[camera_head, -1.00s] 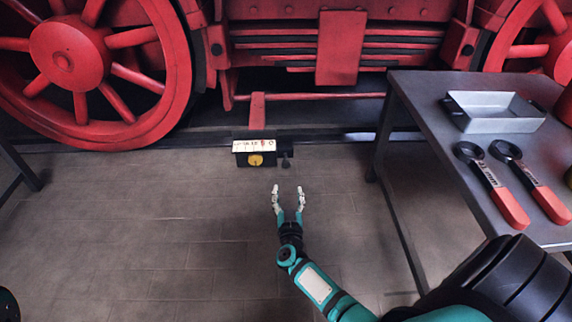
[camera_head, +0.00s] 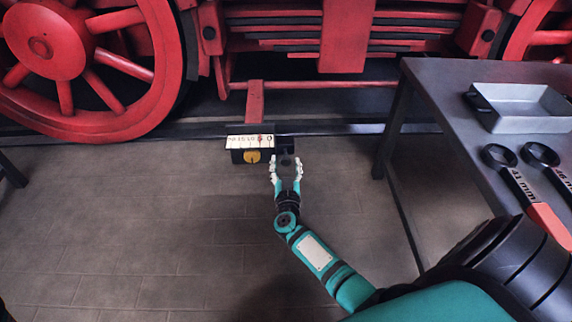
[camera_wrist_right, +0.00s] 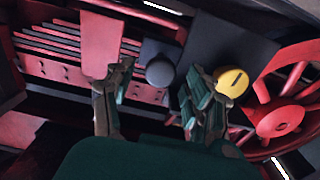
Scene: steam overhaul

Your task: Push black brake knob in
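The black brake knob (camera_wrist_right: 160,72) is a round dark knob beside a yellow knob (camera_wrist_right: 232,82) in the right wrist view. In the head view the black knob (camera_head: 287,161) is small, at the right end of a dark box with a white marked strip (camera_head: 250,141). My right gripper (camera_head: 286,170) is open in front of it, with its fingertips either side of the knob. In the right wrist view the open fingers (camera_wrist_right: 161,88) also flank the knob, with gaps on both sides. I cannot tell whether anything touches. My left gripper is not in view.
A grey table (camera_head: 440,110) stands at the right, with a metal tray (camera_head: 525,104) and two orange-handled wrenches (camera_head: 528,190). A red locomotive wheel (camera_head: 75,60) and frame stand behind the box. The tiled floor (camera_head: 130,220) at the left is clear.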

